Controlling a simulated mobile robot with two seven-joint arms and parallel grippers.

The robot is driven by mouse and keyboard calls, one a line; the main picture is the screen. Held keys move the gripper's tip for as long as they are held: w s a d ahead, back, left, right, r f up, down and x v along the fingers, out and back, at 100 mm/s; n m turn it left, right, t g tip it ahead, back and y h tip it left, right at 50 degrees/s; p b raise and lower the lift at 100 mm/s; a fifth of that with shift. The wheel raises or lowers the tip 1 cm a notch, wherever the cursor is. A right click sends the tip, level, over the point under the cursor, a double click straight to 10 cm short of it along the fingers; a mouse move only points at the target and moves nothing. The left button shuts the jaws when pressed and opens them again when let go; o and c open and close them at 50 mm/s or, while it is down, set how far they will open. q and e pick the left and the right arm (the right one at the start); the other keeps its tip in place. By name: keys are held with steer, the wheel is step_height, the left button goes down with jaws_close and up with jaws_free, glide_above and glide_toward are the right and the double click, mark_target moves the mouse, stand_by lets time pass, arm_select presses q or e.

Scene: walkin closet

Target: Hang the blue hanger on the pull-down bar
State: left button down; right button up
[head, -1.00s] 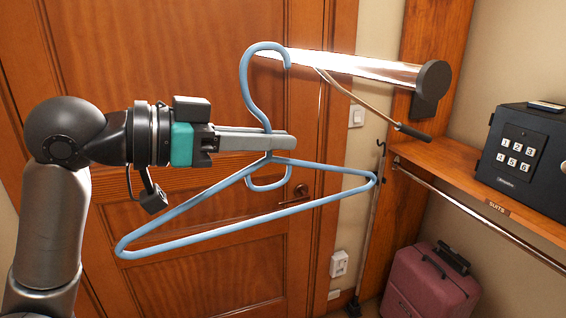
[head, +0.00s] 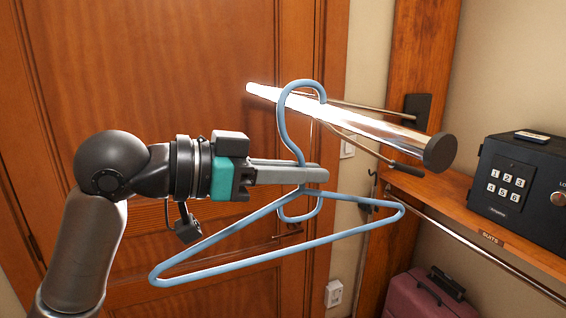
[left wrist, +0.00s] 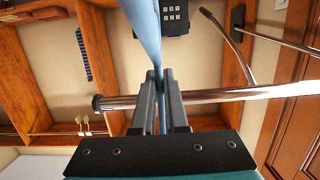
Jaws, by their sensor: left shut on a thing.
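My left gripper (head: 318,174) is shut on the neck of the blue hanger (head: 215,240), just below its hook. The hanger is held up, its lower bar slanting up to the right. The pull-down bar (head: 375,131) is a shiny rod with a dark end cap, above the gripper. The hook (head: 281,110) rises across the bar, its curve above the bar and its tip at the bar's upper edge. I cannot tell whether the tip is behind the bar or touching it. The left wrist view shows the hanger (left wrist: 146,28) between the fingers and the bar (left wrist: 225,94) crossing beyond. My right gripper is not in view.
A wooden shelf (head: 435,198) at the right carries a black safe (head: 515,180), with a fixed rail (head: 480,247) below it. A thin handle rod (head: 405,170) hangs near the bar. A pink suitcase (head: 415,298) stands below. A wooden door (head: 180,60) is behind.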

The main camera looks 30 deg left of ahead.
arm_select(q)
steer(key=x, duration=0.2)
steer(key=r+p+x, duration=0.1)
steer(key=x, duration=0.3)
steer(key=shift+w+d+r+p, duration=0.1)
steer(key=shift+w+d+p, duration=0.15)
steer(key=shift+w+p, duration=0.15)
steer(key=shift+w+d+f, duration=0.35)
steer(key=shift+w+f, duration=0.1)
steer(key=shift+w, duration=0.05)
steer(key=shift+f+b, duration=0.8)
steer(key=shift+f, duration=0.35)
steer(key=c, duration=0.9)
jaws_free()
steer(key=shift+o, duration=0.2)
steer(key=b+v, duration=0.4)
steer(key=v, duration=0.9)
steer(key=shift+s+r, duration=0.1)
steer(key=shift+v, duration=0.95)
